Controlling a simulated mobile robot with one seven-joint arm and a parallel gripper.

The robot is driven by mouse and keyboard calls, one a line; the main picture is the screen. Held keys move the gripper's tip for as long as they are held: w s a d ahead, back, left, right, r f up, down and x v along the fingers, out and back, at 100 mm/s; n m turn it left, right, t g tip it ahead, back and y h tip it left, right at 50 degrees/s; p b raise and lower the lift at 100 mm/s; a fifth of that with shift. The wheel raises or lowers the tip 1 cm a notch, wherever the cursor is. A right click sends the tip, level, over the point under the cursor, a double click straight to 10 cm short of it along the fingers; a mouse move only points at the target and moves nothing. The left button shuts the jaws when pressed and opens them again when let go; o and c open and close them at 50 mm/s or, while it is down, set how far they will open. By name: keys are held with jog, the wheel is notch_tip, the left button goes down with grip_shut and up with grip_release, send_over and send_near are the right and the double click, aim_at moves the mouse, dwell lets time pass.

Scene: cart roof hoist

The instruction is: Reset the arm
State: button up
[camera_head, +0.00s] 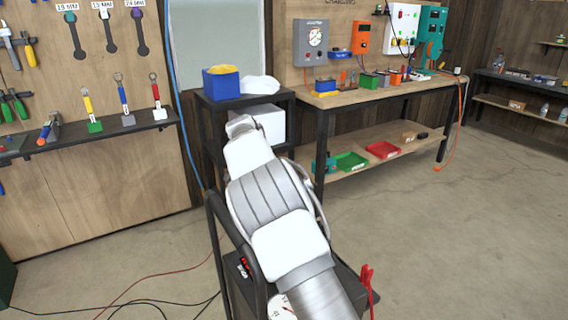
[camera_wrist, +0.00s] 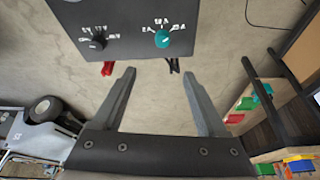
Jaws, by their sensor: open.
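My arm shows in the head view, reaching from the bottom middle up and a little left. My gripper does not show clearly in the head view. In the wrist view my gripper (camera_wrist: 160,72) has its two grey fingers apart with nothing between them but a view of the floor. A dark box (camera_wrist: 130,18) with a black knob (camera_wrist: 97,43) and a teal knob (camera_wrist: 162,38) lies beyond the fingertips. A red clamp (camera_wrist: 108,69) and a black clamp (camera_wrist: 173,66) show at its edge.
In the head view a black stand (camera_head: 293,115) carries a blue bin (camera_head: 221,83). A workbench (camera_head: 375,93) with chargers stands behind at right. A tool shelf (camera_head: 95,136) runs along the left wall. Cables (camera_head: 165,275) lie on the floor at lower left. The floor at right is clear.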

jog(key=s+d+r+n+y, duration=0.4)
jog(key=s+d+r+n, duration=0.1)
jog(key=s+d+r, duration=0.95)
jog(key=s+d+f+n+t, duration=0.15)
jog(key=s+n, duration=0.25)
jog(key=s, duration=0.8)
jog(key=s+d+n+t, duration=0.3)
jog(key=s+n, duration=0.1)
jog(key=s, duration=0.8)
notch_tip(320, 180, up, 13)
jog(key=p, duration=1.3)
jog(key=shift+s+d, duration=0.15)
jog(key=shift+s, duration=0.1)
jog(key=shift+f+g, duration=0.1)
jog(key=shift+g, duration=0.15)
